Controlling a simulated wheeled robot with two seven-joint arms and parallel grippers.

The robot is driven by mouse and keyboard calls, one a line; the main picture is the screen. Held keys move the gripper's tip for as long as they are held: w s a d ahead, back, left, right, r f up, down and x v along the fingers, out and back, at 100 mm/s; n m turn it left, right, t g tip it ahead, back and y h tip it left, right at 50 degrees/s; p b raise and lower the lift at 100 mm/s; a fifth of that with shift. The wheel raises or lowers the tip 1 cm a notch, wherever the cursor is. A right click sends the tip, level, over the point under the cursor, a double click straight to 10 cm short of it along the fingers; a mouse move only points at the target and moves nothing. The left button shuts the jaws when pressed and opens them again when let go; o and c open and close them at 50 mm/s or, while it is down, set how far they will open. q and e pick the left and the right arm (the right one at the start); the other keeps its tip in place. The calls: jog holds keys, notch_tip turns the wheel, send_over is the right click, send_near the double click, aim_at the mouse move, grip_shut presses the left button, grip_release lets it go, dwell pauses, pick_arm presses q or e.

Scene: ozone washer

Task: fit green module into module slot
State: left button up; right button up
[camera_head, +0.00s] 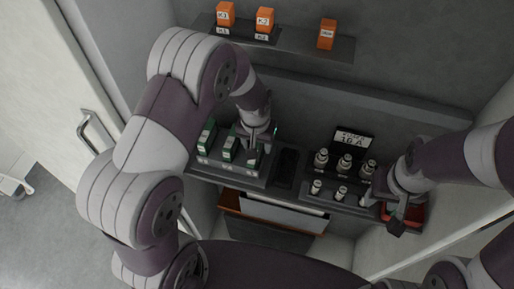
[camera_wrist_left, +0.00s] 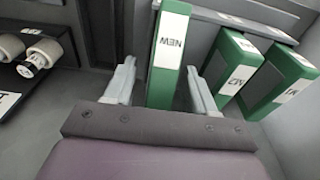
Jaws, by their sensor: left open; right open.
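Several green modules stand in a row on a dark rack (camera_head: 235,173) in the head view. Two are clear there, a left one (camera_head: 207,133) and a middle one (camera_head: 230,148); my left gripper (camera_head: 262,138) partly covers the right end. In the left wrist view, a green module marked NEW (camera_wrist_left: 170,60) stands upright between the two open fingers of my left gripper (camera_wrist_left: 161,70), with no clear grip on it. Two more labelled green modules (camera_wrist_left: 235,68) stand beside it on the right. My right gripper (camera_head: 396,205) is open at the right side. I cannot pick out the module slot with certainty.
White cylindrical fuses (camera_head: 344,162) stand in holders right of the rack, below a 16 A sign (camera_head: 352,139). A red tray (camera_head: 414,215) lies near my right gripper. Orange blocks (camera_head: 265,20) sit on the upper shelf (camera_head: 300,41). A dark strip (camera_head: 287,165) separates rack and fuses.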

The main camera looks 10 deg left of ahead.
pick_arm(q)
grip_shut()
jog(key=shift+r, duration=0.1)
